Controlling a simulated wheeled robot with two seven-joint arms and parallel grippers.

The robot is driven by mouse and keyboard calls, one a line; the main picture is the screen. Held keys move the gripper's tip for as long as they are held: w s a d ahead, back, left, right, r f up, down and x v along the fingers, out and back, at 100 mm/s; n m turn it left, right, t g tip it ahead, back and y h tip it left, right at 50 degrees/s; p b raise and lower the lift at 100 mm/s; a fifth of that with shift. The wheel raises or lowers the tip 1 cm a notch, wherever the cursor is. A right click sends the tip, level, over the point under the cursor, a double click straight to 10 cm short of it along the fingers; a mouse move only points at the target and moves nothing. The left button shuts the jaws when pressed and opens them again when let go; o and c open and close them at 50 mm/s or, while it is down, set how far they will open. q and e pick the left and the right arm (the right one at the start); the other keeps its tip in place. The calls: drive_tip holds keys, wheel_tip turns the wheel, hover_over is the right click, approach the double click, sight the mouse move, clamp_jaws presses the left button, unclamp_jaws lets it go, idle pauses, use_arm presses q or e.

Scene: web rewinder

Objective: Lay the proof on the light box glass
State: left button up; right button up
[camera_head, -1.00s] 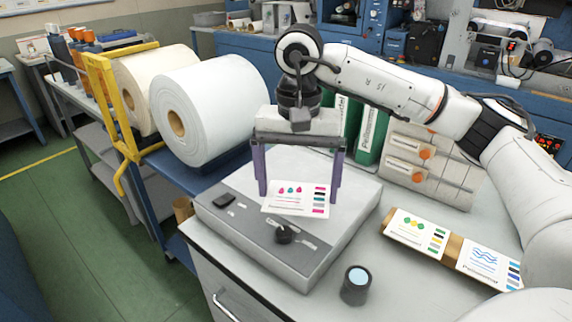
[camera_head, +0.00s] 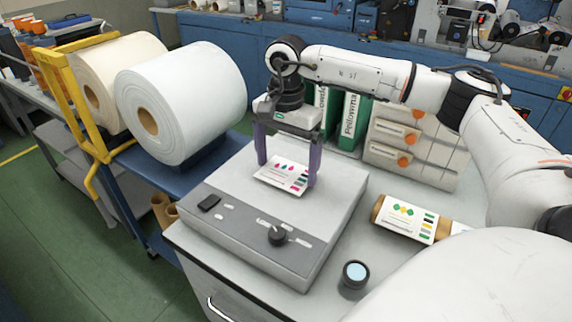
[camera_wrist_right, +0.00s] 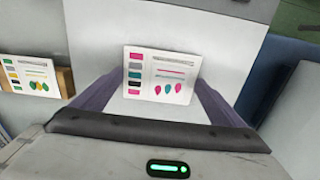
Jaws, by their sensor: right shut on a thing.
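The card is over the pale glass (camera_head: 335,190) of the light box (camera_head: 228,232). I cannot tell whether it touches the glass. In the right wrist view the proof (camera_wrist_right: 160,75) lies between the fingers of the right gripper (camera_wrist_right: 161,88), with the pale surface behind it. My left gripper is not in view.
A black knob (camera_head: 277,236) stands on the light box's front panel. A black loupe (camera_head: 355,273) is on the bench to its right. Another card (camera_head: 404,221) with green and yellow diamonds rests on a wooden holder. Green binders (camera_head: 352,118) and drawers (camera_head: 410,145) stand behind.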

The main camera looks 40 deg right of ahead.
sight(286, 173)
drive_tip(key=shift+f, duration=0.45)
drive_tip(key=shift+f, duration=0.15)
drive_tip(key=o, duration=0.7)
wheel_tip(286, 173, up, 12)
drive_tip(key=shift+r+b, duration=0.2)
drive_tip(key=shift+b, duration=0.2)
